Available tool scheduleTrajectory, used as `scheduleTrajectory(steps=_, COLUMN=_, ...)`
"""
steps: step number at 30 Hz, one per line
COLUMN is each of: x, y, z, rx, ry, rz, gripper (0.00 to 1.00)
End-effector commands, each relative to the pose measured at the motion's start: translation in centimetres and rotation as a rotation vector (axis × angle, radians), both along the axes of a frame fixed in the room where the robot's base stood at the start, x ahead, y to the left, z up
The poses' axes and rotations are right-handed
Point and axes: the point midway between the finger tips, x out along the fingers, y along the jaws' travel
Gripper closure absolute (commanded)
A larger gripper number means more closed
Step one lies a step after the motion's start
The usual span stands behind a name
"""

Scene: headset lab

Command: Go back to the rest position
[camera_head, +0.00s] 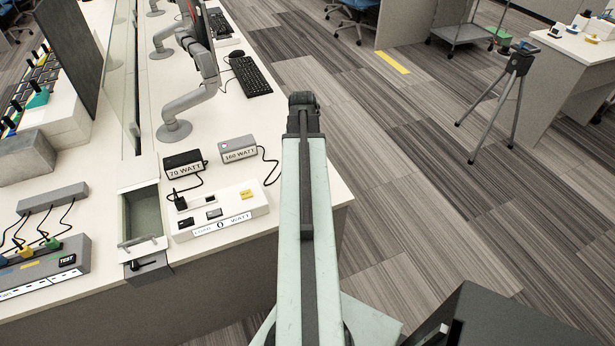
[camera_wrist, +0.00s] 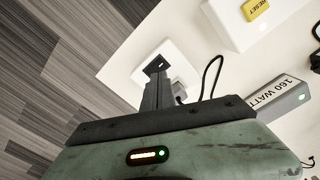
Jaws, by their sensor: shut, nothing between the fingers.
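My arm stretches forward over the floor beside the right edge of the white desk in the head view, with its dark end at the top. My gripper (camera_wrist: 157,68) shows in the wrist view with its fingers together and nothing between them. The fingertips appear over a small white square piece (camera_wrist: 180,57) near the desk edge. A black cable runs close to the fingers from the 160 WATT box (camera_wrist: 283,95). I cannot tell whether the fingers touch anything.
The desk holds the 160 WATT box (camera_head: 238,148), a 70 WATT box (camera_head: 185,161), a white load panel (camera_head: 221,212), an open bin (camera_head: 141,213) and a monitor arm (camera_head: 187,104). A tripod (camera_head: 511,77) stands right. The floor between is clear.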

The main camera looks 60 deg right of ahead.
Motion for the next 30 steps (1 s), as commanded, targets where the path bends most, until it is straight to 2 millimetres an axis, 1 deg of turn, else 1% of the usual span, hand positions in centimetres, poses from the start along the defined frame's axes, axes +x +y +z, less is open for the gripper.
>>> scheduleTrajectory(steps=1, x=0.0, y=0.0, z=0.7, rx=0.0, ry=0.0, rz=0.0, gripper=1.0)
scheduleTrajectory(steps=15, x=0.1, y=0.0, z=0.5, rx=0.0, ry=0.0, rz=0.001, gripper=1.0)
scheduleTrajectory(steps=17, x=0.7, y=0.5, z=0.5, rx=0.0, ry=0.0, rz=0.014, gripper=1.0)
scheduleTrajectory(steps=19, x=2.8, y=1.9, z=0.5, rx=0.0, ry=0.0, rz=0.058, gripper=1.0)
scheduleTrajectory(steps=20, x=4.2, y=2.9, z=0.5, rx=0.0, ry=-0.001, rz=0.088, gripper=1.0)
scheduleTrajectory(steps=21, x=6.4, y=4.6, z=0.5, rx=0.0, ry=-0.001, rz=0.136, gripper=1.0)
scheduleTrajectory(steps=23, x=10.1, y=8.2, z=0.5, rx=0.0, ry=-0.001, rz=0.224, gripper=1.0)
scheduleTrajectory(steps=24, x=12.4, y=11.0, z=0.5, rx=0.0, ry=0.0, rz=0.287, gripper=1.0)
scheduleTrajectory(steps=26, x=15.5, y=15.4, z=0.5, rx=0.0, ry=0.0, rz=0.381, gripper=1.0)
scheduleTrajectory(steps=27, x=17.3, y=18.4, z=0.5, rx=0.0, ry=0.0, rz=0.443, gripper=1.0)
scheduleTrajectory(steps=29, x=19.6, y=23.3, z=0.5, rx=0.0, ry=0.0, rz=0.54, gripper=1.0)
scheduleTrajectory(steps=30, x=20.8, y=26.6, z=0.5, rx=0.0, ry=0.0, rz=0.606, gripper=1.0)
